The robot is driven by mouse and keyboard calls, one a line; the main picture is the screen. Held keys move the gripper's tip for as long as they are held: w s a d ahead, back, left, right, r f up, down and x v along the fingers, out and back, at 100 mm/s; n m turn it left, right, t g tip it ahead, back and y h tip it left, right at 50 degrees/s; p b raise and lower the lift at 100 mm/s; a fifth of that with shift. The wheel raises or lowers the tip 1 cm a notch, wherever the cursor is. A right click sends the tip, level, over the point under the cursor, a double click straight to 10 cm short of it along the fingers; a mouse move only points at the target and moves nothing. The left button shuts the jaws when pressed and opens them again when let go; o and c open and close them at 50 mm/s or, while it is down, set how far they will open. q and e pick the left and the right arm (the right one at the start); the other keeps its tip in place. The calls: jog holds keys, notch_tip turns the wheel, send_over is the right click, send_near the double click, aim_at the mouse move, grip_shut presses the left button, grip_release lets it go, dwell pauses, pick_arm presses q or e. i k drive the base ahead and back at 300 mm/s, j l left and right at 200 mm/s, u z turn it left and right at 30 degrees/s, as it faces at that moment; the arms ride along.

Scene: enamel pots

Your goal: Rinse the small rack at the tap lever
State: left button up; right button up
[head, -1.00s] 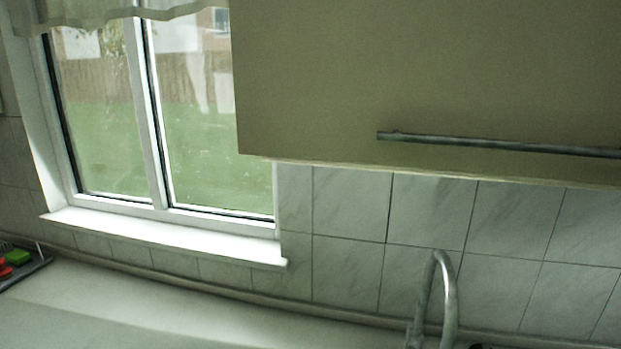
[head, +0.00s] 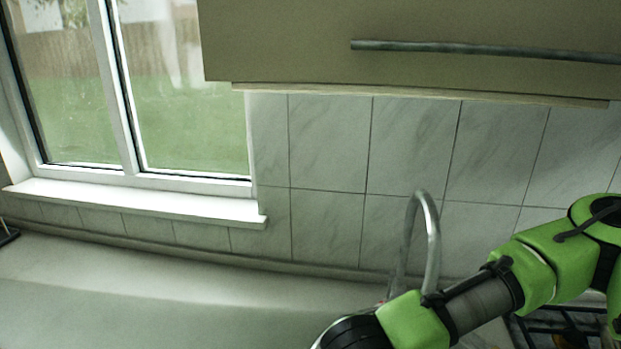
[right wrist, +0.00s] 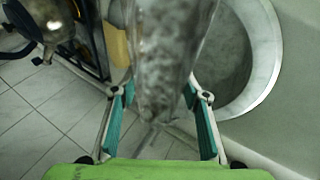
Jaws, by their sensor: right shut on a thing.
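The arched metal tap (head: 431,235) stands in front of the tiled wall in the head view, its base partly behind my right arm. I cannot make out its lever. In the right wrist view, my right gripper (right wrist: 163,110) is shut on a grey, mottled thing (right wrist: 165,65) between its teal-padded fingers. This thing is blurred, and I cannot tell for sure that it is the small rack. It appears beside the round sink bowl (right wrist: 265,60). In the head view the right gripper is cut off by the bottom edge. My left gripper is not in view.
A pale worktop (head: 150,270) runs clear below the window sill (head: 135,202). A wall cupboard (head: 290,40) overhangs the tap area. Dark bars (head: 565,322) lie under my right arm. The wrist view shows tiled floor (right wrist: 50,95) and a metal vessel (right wrist: 45,20).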

aim_at(387, 299)
jog(key=k+j+z, duration=0.1)
jog(key=z, duration=0.35)
jog(key=k+z, duration=0.4)
jog(key=i, duration=0.1)
